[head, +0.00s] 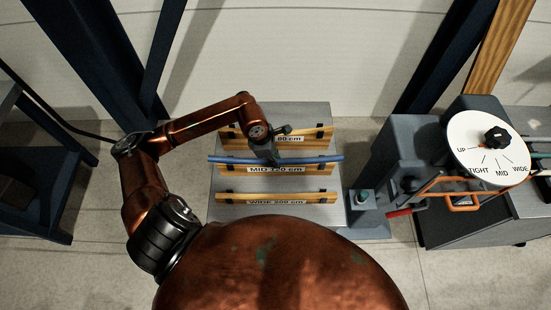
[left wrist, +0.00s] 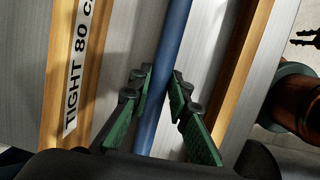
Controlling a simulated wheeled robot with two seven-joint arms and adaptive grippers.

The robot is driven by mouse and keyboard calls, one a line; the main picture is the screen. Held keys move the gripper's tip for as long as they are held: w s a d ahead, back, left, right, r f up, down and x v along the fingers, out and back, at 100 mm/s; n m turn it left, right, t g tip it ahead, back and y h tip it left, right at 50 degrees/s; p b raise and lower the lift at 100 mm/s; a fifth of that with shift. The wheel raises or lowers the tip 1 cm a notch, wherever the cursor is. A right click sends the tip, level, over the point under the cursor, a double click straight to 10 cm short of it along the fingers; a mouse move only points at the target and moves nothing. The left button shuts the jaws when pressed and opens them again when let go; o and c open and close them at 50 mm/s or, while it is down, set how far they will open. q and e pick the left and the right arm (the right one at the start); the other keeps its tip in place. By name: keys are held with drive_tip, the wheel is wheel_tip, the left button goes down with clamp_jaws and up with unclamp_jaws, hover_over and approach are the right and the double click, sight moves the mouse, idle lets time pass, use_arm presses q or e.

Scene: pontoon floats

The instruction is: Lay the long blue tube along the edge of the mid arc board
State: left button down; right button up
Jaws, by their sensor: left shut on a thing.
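The long blue tube (head: 225,159) lies level from left to right in the head view, along the upper edge of the mid arc board (head: 315,170), labelled MID 120 cm. Its ends reach past the board. I cannot tell whether it touches the board or hangs above it. My left gripper (head: 275,159) is shut on the tube near its middle. In the left wrist view the tube (left wrist: 176,30) runs between the green fingers of the gripper (left wrist: 158,82), with the mid board (left wrist: 240,80) to its right.
The TIGHT 80 cm board (head: 312,135) is above and the WIDE 200 cm board (head: 240,197) below on the same grey panel (head: 228,180). Dark clips stand on the boards. At right stands a machine with a white dial (head: 470,140), orange handle and red lever.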

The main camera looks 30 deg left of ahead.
use_arm(q)
drive_tip(key=c, duration=1.7)
unclamp_jaws()
drive_tip(key=shift+c, duration=0.2)
drive_tip(key=v, duration=1.2)
